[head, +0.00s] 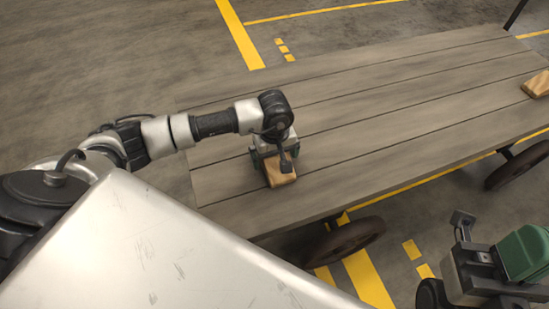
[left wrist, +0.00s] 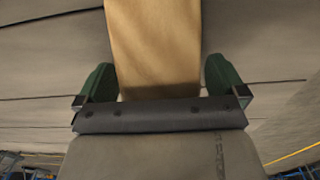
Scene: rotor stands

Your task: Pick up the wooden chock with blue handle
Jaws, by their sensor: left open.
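A wooden chock (head: 281,175) lies on the plank-topped cart, partly hidden under my left gripper (head: 273,155). In the left wrist view the light brown chock (left wrist: 155,40) extends from the top edge down between the two green fingers of the left gripper (left wrist: 159,82). The fingers are open, one on each side of the chock, with small gaps visible. No blue handle shows on it. A second wooden chock (head: 537,84) lies at the cart's far right, cut by the picture edge; no handle shows there either. My right gripper (head: 490,265) is at the lower right, away from both chocks.
The grey plank cart top (head: 400,110) is clear between the two chocks. Dark cart wheels (head: 345,240) show below its near edge. The concrete floor has yellow painted lines (head: 240,35).

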